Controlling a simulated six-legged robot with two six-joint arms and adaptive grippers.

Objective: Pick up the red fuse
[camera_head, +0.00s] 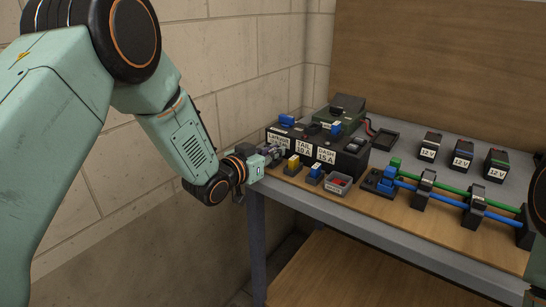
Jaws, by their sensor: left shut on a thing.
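My left gripper (272,154) reaches in from the left to the front left corner of the bench, just before the black fuse box (346,159). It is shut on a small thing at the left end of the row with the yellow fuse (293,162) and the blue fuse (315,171). The fingers hide most of it; I take it to be the red fuse, but its colour is not clear. Whether it is clear of the bench, I cannot tell. My right gripper is not visible; only parts of my right arm show at the right edge.
A small grey bin (337,188) with something red inside stands right of the blue fuse. Green and blue tubes (450,206) in black clamps cross the bench's right side. Several 12 V blocks (462,153) stand behind. A wall is close on the left.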

